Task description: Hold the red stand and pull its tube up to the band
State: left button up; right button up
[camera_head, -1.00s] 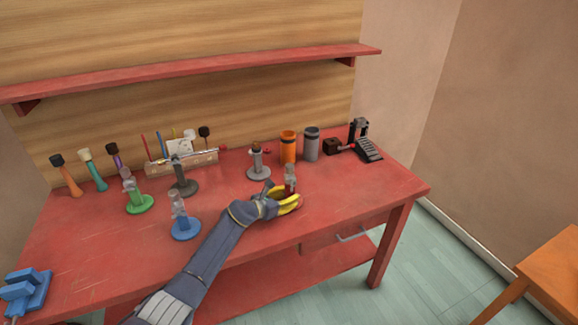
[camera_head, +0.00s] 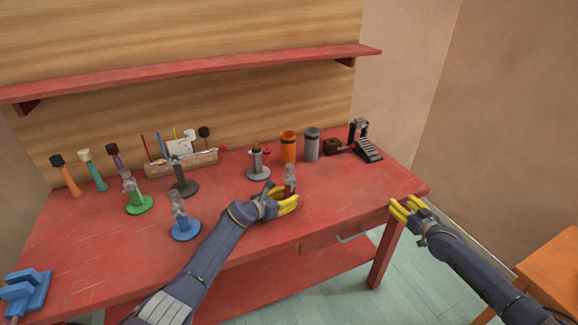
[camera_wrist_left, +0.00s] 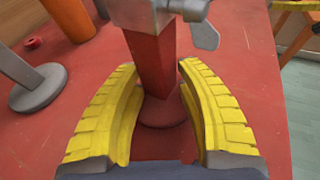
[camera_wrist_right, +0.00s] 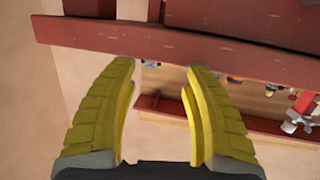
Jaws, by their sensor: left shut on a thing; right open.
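The red stand (camera_wrist_left: 152,62) is a square red post on a round red base (camera_wrist_left: 163,111), upright on the red bench near its front right. A grey clamp with a lever (camera_wrist_left: 203,34) sits on its top; in the head view a grey tube part (camera_head: 290,172) shows there. No band can be made out. My left gripper (camera_head: 288,202) is shut on the red post low down, below the clamp; its yellow fingers flank the post in the left wrist view (camera_wrist_left: 155,85). My right gripper (camera_head: 405,208) is open and empty, off the bench's front right corner.
A blue stand (camera_head: 185,228), a green stand (camera_head: 138,203) and grey stands stand to the left. Behind are an orange can (camera_head: 288,146), a grey can (camera_head: 311,145) and a black pedal (camera_head: 368,150). The bench right of the red stand is clear.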

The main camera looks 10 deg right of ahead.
jog(key=w+a+r+y, duration=0.1)
jog(key=a+r, duration=0.1)
jog(key=a, duration=0.4)
jog(key=a+r+n+y, duration=0.1)
jog(key=a+r, duration=0.1)
jog(key=a, duration=0.5)
jog(key=w+a+r+n+y, duration=0.1)
jog(key=a+r, duration=0.1)
jog(key=a, duration=0.4)
jog(key=shift+w+a+r+y, duration=0.15)
jog(key=shift+w+a+y, duration=0.05)
jog(key=shift+w+y, duration=0.2)
jog(key=a+r+y, duration=0.2)
jog(key=a+r, duration=0.2)
jog(key=a, duration=0.5)
jog(key=n, duration=0.2)
send_near(292, 168)
jog(key=shift+t+y, duration=0.3)
jog(key=shift+t, duration=0.1)
jog(key=x, duration=1.2)
jog(key=shift+d+f, duration=0.15)
jog(key=shift+f, duration=0.25)
jog(key=shift+c, duration=0.3)
grip_shut()
